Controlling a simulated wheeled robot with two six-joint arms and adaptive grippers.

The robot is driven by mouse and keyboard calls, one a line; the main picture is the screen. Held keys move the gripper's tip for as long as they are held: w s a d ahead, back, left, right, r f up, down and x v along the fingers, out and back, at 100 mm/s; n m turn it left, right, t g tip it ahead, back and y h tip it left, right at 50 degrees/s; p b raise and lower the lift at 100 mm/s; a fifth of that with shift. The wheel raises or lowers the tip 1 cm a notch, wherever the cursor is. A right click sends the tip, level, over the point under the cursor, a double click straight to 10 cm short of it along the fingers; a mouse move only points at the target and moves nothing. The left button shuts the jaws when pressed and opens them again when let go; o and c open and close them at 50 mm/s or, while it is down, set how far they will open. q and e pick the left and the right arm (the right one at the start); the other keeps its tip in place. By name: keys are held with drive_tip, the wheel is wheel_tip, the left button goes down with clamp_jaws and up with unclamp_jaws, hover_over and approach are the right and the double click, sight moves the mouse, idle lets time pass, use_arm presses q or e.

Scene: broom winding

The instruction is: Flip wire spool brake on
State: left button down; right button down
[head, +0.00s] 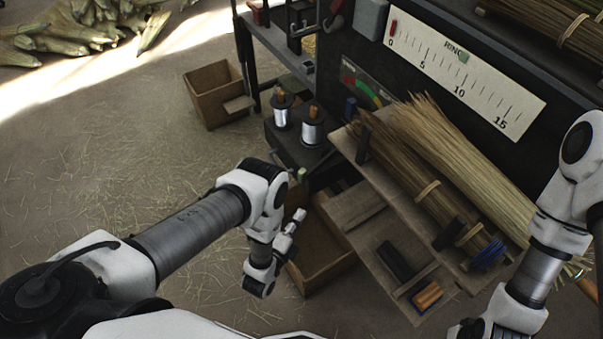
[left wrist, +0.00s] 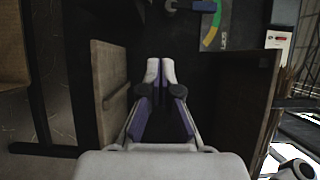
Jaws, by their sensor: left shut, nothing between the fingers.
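Two wire spools, a left one (head: 282,117) and a right one (head: 311,132), stand upright on a dark block beside the bench. Both carry silvery wire and have an orange-brown top. I cannot make out for sure which part is the spool brake. My left gripper (head: 297,220) is below the spools in the head view, apart from them and empty. In the left wrist view its fingertips (left wrist: 160,70) are together, between two brown panels. A blue part (left wrist: 206,5) shows beyond them near the coloured gauge. My right arm is at the right edge; its gripper is out of the picture.
A bench holds straw bundles (head: 465,160) and a sloping wooden board (head: 352,207). A cardboard box (head: 213,92) stands on the floor at back left. Another open box (head: 318,262) lies beside my left gripper.

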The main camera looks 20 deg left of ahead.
use_arm(q)
drive_tip(key=shift+f, duration=0.1)
drive_tip(key=shift+w, duration=0.1)
drive_tip(key=w+a+b, duration=0.2)
drive_tip(key=w+b, duration=0.2)
drive_tip(key=w, duration=0.7)
drive_tip(key=shift+w, duration=0.15)
